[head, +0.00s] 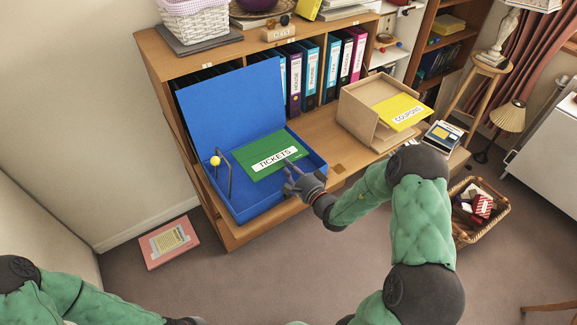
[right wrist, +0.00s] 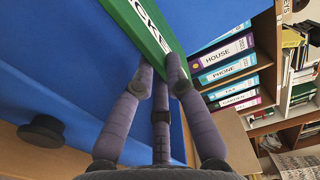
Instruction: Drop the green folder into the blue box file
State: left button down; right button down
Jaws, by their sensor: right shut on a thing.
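The green folder (head: 263,163), labelled TICKETS, is over the open blue box file (head: 240,211) in the head view. My right gripper (head: 291,172) is shut on the folder's near right edge. In the right wrist view the fingers (right wrist: 160,75) meet the green folder (right wrist: 137,18), with blue surfaces of the box file (right wrist: 55,60) behind it. The box file's lid stands up at the back. I cannot tell whether the folder touches the box floor. My left arm shows at the lower left of the head view; its gripper is mostly cut off at the bottom edge.
A wire clamp with a yellow knob (head: 215,161) stands at the box's left. A cardboard holder (head: 365,115) with a yellow COUPONS folder (head: 403,112) is to the right. Several upright binders (head: 310,72) fill the shelf behind. A pink folder (head: 170,242) lies on the floor.

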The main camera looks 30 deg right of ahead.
jog(key=shift+s, duration=0.65)
dwell(0.5)
jog(key=c, duration=1.4)
grip_release()
jog(key=shift+c, duration=0.2)
jog(key=shift+o, duration=0.3)
jog(key=o, duration=0.5)
jog(key=shift+s, duration=0.15)
jog(key=s+d, duration=0.1)
jog(key=s, duration=0.8)
jog(key=shift+s+p, duration=0.35)
